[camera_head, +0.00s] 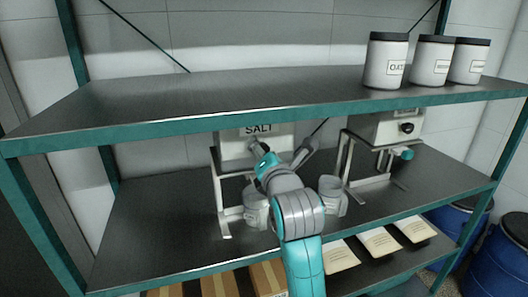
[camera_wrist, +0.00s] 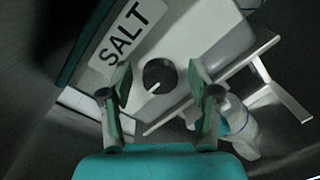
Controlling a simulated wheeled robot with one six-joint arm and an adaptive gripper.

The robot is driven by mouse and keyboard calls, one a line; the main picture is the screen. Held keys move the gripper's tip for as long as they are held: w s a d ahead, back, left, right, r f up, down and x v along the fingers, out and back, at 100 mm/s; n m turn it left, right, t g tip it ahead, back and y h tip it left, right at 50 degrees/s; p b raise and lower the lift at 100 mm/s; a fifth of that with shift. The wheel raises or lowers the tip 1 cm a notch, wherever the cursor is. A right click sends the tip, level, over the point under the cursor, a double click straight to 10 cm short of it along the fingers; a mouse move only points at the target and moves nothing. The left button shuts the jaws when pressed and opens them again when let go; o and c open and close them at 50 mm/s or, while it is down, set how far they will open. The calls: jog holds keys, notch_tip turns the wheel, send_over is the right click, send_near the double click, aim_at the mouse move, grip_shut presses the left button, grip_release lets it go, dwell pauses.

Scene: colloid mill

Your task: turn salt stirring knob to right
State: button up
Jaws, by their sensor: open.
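The salt mill is a pale box labelled SALT (camera_head: 232,150) on the middle shelf, partly behind my arm in the head view. In the wrist view its tilted SALT label (camera_wrist: 128,32) shows at the upper left. The stirring knob (camera_wrist: 159,75) is round and black with a white pointer mark aimed toward the lower left. My gripper (camera_wrist: 160,92) is open, with one finger on each side of the knob in the picture. I see no contact with the knob. In the head view the knob is hidden behind my gripper (camera_head: 285,152).
A second mill (camera_head: 385,128) with a black knob stands to the right. The upper shelf (camera_head: 200,95) hangs above my arm. Jars (camera_head: 257,207) (camera_head: 333,197) stand near the salt mill's legs. Paper packets (camera_head: 379,241) lie at the lower right, with blue barrels (camera_head: 502,262) beyond.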

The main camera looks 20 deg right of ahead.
jog(key=shift+c, duration=0.2)
jog(key=c, duration=1.1)
